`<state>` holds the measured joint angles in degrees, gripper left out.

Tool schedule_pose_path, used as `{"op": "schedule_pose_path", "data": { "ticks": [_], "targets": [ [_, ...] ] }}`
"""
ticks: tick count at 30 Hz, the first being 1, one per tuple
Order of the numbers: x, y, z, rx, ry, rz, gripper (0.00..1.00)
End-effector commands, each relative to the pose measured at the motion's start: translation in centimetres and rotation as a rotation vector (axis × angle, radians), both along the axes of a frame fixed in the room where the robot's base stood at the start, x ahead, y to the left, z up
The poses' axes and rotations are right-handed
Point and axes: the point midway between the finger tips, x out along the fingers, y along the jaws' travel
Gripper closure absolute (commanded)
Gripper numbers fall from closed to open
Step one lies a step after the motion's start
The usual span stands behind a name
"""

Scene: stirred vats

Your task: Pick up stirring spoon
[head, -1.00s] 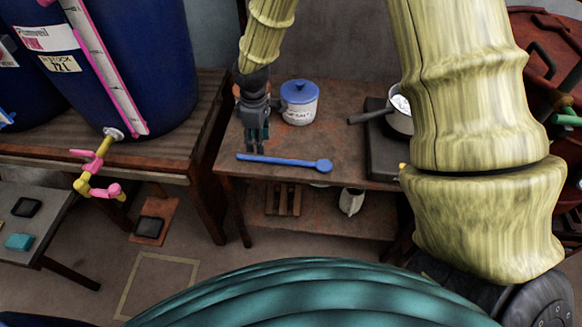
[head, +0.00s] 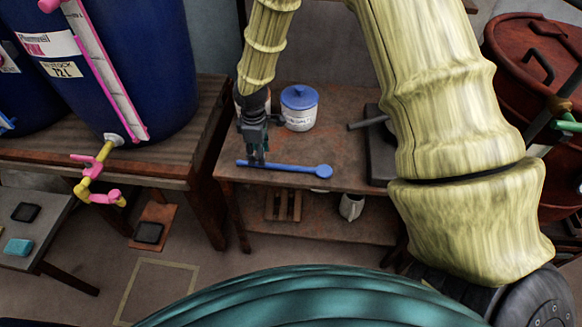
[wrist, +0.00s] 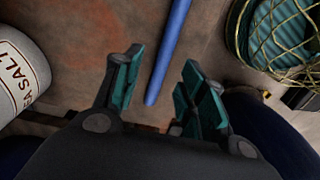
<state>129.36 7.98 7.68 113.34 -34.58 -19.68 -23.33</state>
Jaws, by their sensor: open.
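The stirring spoon (head: 290,167) is blue and lies flat on the brown table near its front edge, its round bowl to the right and its handle to the left. My gripper (head: 257,160) points down at the handle, left of the spoon's middle. In the wrist view, the handle (wrist: 166,60) runs between the two teal finger pads, with its end near the fingertips. My gripper (wrist: 160,88) is open, with a gap showing on both sides of the handle. The bowl is out of the wrist view.
A dark hotplate (head: 381,155) with a pan is at the right. A blue vat (head: 150,70) stands at the left.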

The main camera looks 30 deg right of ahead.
Motion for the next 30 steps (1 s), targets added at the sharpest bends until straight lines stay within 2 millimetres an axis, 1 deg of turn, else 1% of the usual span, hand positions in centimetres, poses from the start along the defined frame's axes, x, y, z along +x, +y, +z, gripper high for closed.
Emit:
{"op": "schedule_pose_path", "data": {
  "ticks": [6,9,14,20,21,23,27,30],
  "targets": [
    [-0.2,0.4,-2.5,0.0,0.002,0.001,0.59],
    [-0.2,0.4,-3.3,0.0,0.002,0.001,0.59],
    [-0.2,0.4,-3.9,0.001,0.0,0.0,0.59],
    [-0.2,0.4,-4.0,0.001,0.0,0.0,0.59],
    [-0.2,0.4,-4.0,0.001,0.0,0.0,0.63],
    [-0.2,0.4,-4.0,0.001,0.0,0.0,0.73],
    [-0.2,0.4,-4.0,0.001,0.0,0.0,0.99],
    [-0.2,0.4,-4.0,0.001,0.0,0.0,1.0]
  ]
}}
